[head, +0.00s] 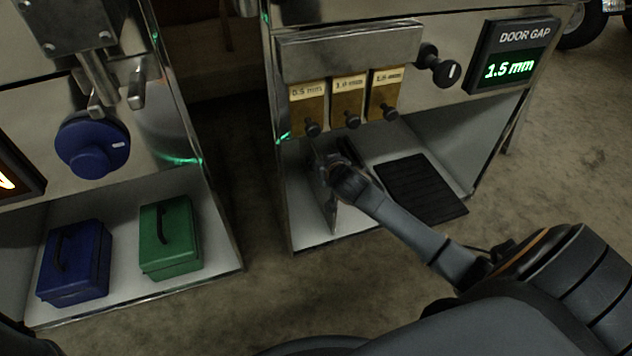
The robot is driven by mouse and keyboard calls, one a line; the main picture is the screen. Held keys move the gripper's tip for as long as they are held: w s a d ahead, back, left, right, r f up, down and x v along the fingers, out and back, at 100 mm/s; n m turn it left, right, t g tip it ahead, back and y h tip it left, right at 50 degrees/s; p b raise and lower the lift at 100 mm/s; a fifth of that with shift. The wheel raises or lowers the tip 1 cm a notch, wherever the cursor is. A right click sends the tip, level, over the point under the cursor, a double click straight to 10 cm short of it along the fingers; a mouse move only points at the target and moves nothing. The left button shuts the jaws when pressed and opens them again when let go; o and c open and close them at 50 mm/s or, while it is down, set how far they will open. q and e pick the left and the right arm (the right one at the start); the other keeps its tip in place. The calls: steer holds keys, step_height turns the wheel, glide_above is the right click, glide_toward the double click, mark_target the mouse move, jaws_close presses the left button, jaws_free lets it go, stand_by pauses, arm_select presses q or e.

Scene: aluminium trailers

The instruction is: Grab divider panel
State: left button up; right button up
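A thin grey metal panel (325,195), which looks like the divider panel, stands upright on the left part of the shelf under the right trailer. My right arm reaches in from the lower right. My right gripper (336,163) is at the panel's right face, near its upper part. It overlaps the panel in the picture, and I cannot tell whether it touches or holds it. The fingers are dark, small and partly hidden, so their opening does not show. My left gripper is not in view.
A black ribbed mat (420,188) lies on the shelf to the right. Gauge blocks with black knobs (352,121) hang just above my gripper. The door gap display (512,60) reads 1.5 mm. A blue box (75,265) and a green box (170,240) stand on the left shelf.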

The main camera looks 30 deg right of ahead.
steer(key=shift+b+x, duration=0.3)
steer(key=shift+x, duration=0.5)
jaws_close()
steer(key=shift+r, duration=0.15)
